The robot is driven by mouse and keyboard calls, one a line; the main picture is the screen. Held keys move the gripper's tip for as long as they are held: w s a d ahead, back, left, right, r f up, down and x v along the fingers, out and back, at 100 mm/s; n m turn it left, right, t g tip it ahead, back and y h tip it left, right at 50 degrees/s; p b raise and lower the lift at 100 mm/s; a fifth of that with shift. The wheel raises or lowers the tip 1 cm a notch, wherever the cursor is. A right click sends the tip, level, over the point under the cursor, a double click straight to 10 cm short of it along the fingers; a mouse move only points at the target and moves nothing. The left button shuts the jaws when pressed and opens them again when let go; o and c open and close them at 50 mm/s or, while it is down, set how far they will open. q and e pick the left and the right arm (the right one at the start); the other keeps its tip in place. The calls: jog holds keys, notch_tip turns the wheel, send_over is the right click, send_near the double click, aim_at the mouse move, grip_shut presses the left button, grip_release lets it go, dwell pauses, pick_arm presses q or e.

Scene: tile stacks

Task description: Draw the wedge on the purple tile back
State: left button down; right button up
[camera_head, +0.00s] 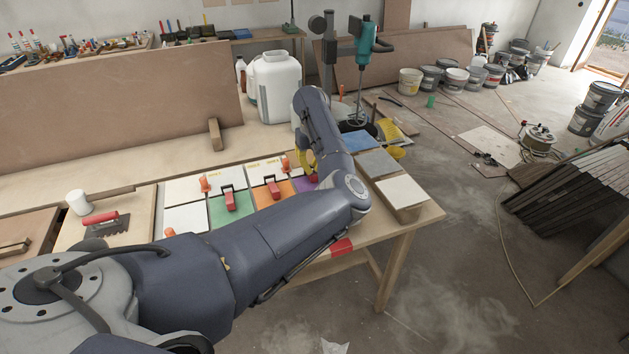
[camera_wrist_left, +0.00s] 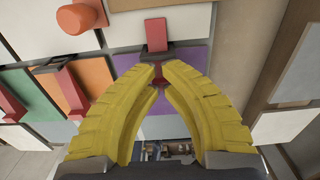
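The purple tile (camera_head: 303,185) lies in the row on the table, partly behind my left arm. It also shows in the left wrist view (camera_wrist_left: 190,57). A red wedge (camera_wrist_left: 156,34) in a dark clip stands at its edge, with a red end between my fingertips. In the head view only a bit of the wedge (camera_head: 313,179) shows. My left gripper (camera_wrist_left: 160,70) has yellow fingers curved together, their tips close in on that red end from both sides. In the head view the gripper (camera_head: 303,158) is mostly behind my forearm. My right gripper is not in view.
Green (camera_head: 231,207) and orange (camera_head: 272,192) tiles beside it carry red wedges in clips. Orange caps (camera_head: 205,184) stand between tiles. Loose blue (camera_head: 345,141), grey and white tiles lie to the right. A red-handled trowel (camera_head: 106,223) lies at left.

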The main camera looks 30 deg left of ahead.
pick_arm(q)
jog(key=shift+s+d+r, duration=0.2)
jog(key=shift+s+d, duration=0.4)
jog(key=shift+d, duration=0.15)
jog(key=shift+s+d+r, duration=0.2)
jog(key=shift+s+d, duration=0.4)
jog(key=shift+d, duration=0.2)
jog(key=shift+s+d+r, duration=0.2)
jog(key=shift+s+d, duration=0.4)
jog(key=shift+d, duration=0.15)
dwell(1.0)
jog(key=shift+r, duration=0.1)
jog(key=shift+w+a+r, duration=0.1)
jog(key=shift+r, duration=1.35)
jog(key=shift+w+a+r, duration=0.1)
jog(key=shift+r, duration=1.3)
jog(key=shift+r, duration=0.1)
